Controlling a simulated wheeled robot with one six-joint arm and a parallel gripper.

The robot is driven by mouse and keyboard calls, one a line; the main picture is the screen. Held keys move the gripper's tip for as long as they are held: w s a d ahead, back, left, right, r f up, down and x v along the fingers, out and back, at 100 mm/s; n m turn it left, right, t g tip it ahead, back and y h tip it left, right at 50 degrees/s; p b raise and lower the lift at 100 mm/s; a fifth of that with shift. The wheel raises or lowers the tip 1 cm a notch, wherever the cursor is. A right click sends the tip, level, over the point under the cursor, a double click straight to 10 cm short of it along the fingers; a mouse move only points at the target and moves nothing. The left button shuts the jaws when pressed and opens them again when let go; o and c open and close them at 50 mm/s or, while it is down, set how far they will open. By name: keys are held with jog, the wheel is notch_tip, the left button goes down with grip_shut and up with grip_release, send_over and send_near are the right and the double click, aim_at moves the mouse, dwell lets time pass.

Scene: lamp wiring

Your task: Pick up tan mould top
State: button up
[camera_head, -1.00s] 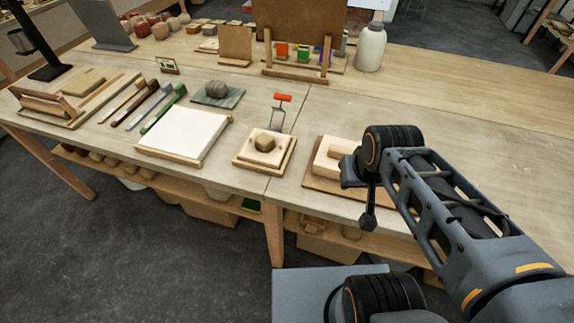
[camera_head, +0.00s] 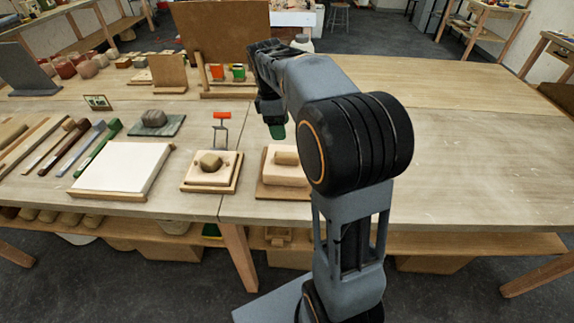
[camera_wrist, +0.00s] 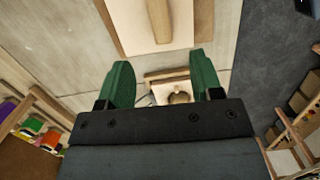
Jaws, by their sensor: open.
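The tan mould top appears to be the pale tan block (camera_head: 287,172) with a raised bar on it, resting on a brown board (camera_head: 270,193) near the table's front edge. My arm hides its right side in the head view. In the wrist view this block with its brown bar (camera_wrist: 160,20) is at the top, cut off by the frame edge. My gripper (camera_head: 277,131) is above the table behind the block. In the wrist view its green fingers (camera_wrist: 162,76) are spread apart, with nothing held between them.
A small board (camera_head: 187,187) with a pale tile and a brown lump (camera_head: 210,161) stands just left of the block. A red-handled tool (camera_head: 222,116) stands behind it. A white slab (camera_head: 122,167) lies further left. The table's right side is clear.

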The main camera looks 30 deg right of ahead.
aim_at(287, 154)
jog(key=f, duration=0.3)
jog(key=d+f, duration=0.1)
jog(key=f, duration=0.3)
jog(key=s+f, duration=0.1)
jog(key=f, duration=0.3)
jog(key=shift+d, duration=0.25)
grip_shut()
jog(key=shift+r, duration=0.1)
dwell(1.1)
